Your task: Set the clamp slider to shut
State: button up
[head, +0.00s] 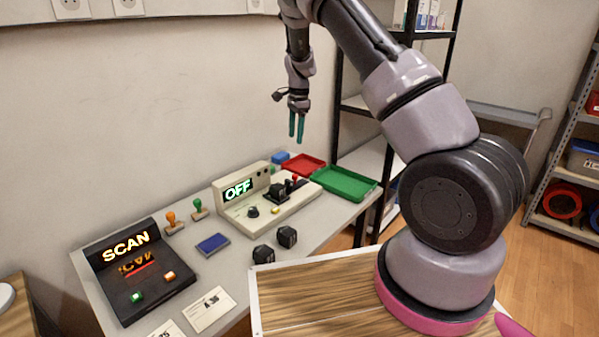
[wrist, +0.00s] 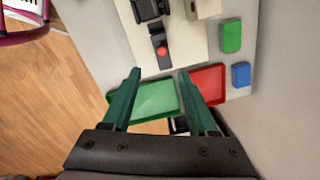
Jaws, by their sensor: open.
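A beige device (head: 293,207) with a lit display reading OFF (head: 237,190) stands on the grey table. Black clamp parts sit at its right end, with a small red knob (head: 294,178) beside them. In the wrist view the red knob (wrist: 162,50) sits on a short dark track, which looks like the slider; I cannot read its setting. My gripper (head: 296,136) is open and empty, pointing down, well above the table's back part. Its two green fingers also show in the wrist view (wrist: 159,73), apart from the knob.
A red tray (head: 303,165) and a green tray (head: 343,184) lie just beyond the device's right end. A blue block (head: 280,157) is near the wall. A black SCAN console (head: 150,285), stamps and two black cubes (head: 286,237) stand left and in front. A black shelf rises behind.

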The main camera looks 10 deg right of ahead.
send_over(295, 175)
notch_tip(295, 175, down, 6)
jog(key=shift+m+h, duration=0.3)
jog(key=shift+h, duration=0.1)
notch_tip(295, 175, down, 10)
jog(key=shift+f, duration=0.25)
grip_shut()
dwell(1.1)
